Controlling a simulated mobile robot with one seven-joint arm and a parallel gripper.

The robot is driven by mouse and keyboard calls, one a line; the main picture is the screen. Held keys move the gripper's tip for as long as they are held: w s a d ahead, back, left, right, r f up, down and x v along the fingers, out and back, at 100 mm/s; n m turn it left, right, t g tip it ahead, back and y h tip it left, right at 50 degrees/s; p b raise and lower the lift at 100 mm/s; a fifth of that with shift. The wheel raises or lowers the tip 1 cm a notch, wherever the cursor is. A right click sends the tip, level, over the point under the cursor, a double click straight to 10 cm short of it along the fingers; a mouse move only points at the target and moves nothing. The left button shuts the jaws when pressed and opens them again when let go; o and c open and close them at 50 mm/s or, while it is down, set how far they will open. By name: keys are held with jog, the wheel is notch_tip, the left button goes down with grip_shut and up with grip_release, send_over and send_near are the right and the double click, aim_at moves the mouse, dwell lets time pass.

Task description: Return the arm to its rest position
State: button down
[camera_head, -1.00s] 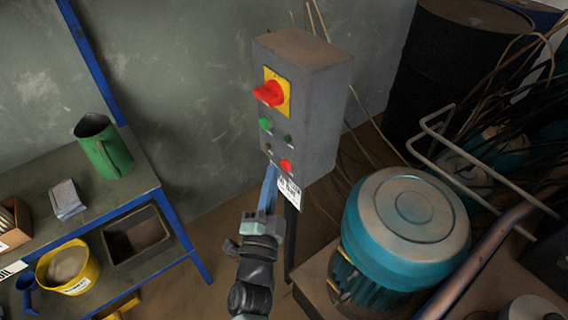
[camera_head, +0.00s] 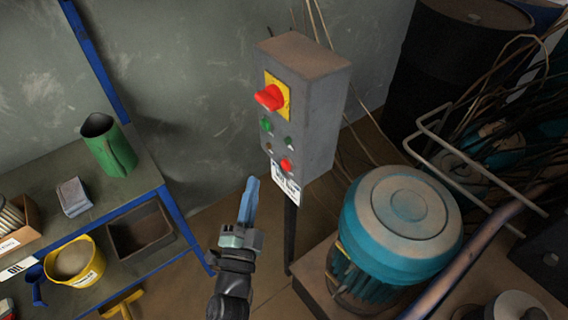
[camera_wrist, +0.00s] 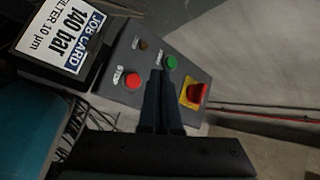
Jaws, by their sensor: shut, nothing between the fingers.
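My gripper (camera_head: 251,186) is shut and empty, with its blue fingers pointing up, in front of and below the grey control box (camera_head: 309,110). It looks apart from the box in the head view. The box carries a red rotary switch (camera_head: 270,97) on a yellow plate, green buttons and a red button (camera_head: 286,165). In the wrist view, the closed fingers (camera_wrist: 161,78) point at the box face, with the red stop button (camera_wrist: 132,81) to their left and the red switch (camera_wrist: 196,93) to their right. A job card (camera_wrist: 62,35) shows at the upper left.
A blue motor (camera_head: 402,220) stands at the right, with a bent metal rail and cables behind it. A dark drum (camera_head: 455,70) is at the back right.

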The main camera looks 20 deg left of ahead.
dwell(0.4)
jog(key=w+d+r+n+t+y+p, duration=0.2)
jog(key=r+n+p, duration=0.15)
jog(key=r, duration=1.65)
jog(key=w+d+r+n+t+y+p, duration=0.1)
jog(key=w+r+n+t+y+p, duration=0.2)
jog(key=r, duration=1.7)
jog(key=s+d+r+n+h+p, duration=0.1)
jog(key=s+d+r, duration=0.3)
jog(key=r, duration=0.4)
jog(key=s+d+r+n+t+h+p, duration=0.1)
jog(key=s+d+r+h+p, duration=0.1)
jog(key=s+d+r, duration=0.3)
jog(key=s+d+r+n+t+h+p, duration=0.1)
jog(key=s+d+r+h, duration=0.3)
jog(key=r, duration=0.9)
jog(key=shift+s+d+n+p, duration=0.25)
jog(key=shift+s+n+p, duration=0.2)
jog(key=shift+s+p, duration=0.45)
jog(key=shift+s, duration=0.1)
